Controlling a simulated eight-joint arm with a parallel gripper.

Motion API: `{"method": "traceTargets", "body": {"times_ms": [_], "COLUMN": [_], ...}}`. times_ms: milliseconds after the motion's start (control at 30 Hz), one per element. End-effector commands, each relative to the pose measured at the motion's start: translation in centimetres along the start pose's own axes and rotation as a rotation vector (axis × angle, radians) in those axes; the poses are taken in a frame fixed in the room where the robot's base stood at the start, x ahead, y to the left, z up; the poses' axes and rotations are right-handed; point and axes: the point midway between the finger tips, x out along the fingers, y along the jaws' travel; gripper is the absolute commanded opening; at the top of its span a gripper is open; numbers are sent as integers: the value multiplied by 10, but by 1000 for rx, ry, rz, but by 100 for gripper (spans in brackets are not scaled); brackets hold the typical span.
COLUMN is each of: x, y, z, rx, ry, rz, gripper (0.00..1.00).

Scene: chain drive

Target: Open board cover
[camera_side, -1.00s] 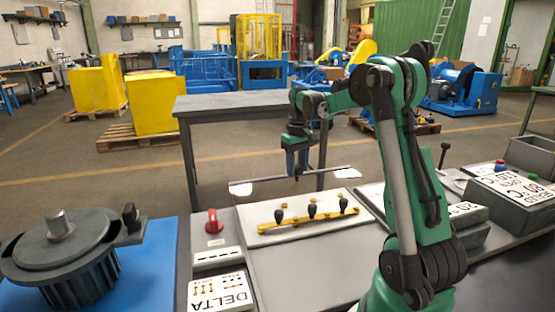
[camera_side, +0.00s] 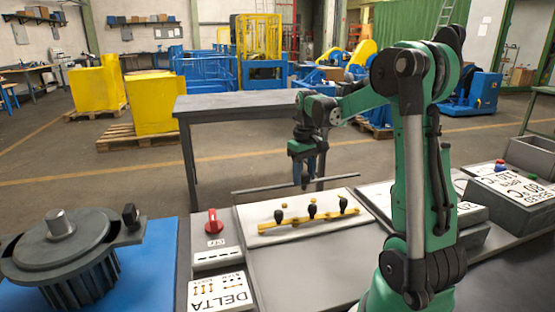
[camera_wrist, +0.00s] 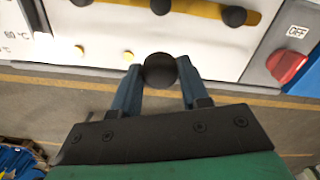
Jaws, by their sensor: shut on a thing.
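The board (camera_side: 325,222) lies on the bench in the side view, with a yellow bar (camera_side: 290,224) and several dark knobs on it. A thin dark bar (camera_side: 258,188) runs along just beyond its far edge; it looks like an edge of the cover, but the cover's panel cannot be made out. My gripper (camera_side: 304,184) points down at the middle of this bar. In the wrist view my gripper (camera_wrist: 160,82) is shut on a round black knob (camera_wrist: 160,70), which sits between the fingertips. How the knob joins the cover is hidden.
A red rotary switch (camera_side: 214,221) stands left of the board, and a dark round machine (camera_side: 62,250) stands farther left. Grey boxes with labels (camera_side: 515,185) stand at the right. A grey table (camera_side: 245,103) stands behind, across clear floor.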

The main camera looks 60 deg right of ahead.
Motion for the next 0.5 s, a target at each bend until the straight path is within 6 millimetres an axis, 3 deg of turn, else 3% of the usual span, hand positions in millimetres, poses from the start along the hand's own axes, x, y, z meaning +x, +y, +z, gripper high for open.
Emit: {"method": "traceTargets", "body": {"times_ms": [200, 500], "x": [0, 0], "y": [-15, -30], "z": [48, 94], "rx": [-1, -1], "ry": [-1, -1], "rz": [0, 0], "gripper": [0, 0]}}
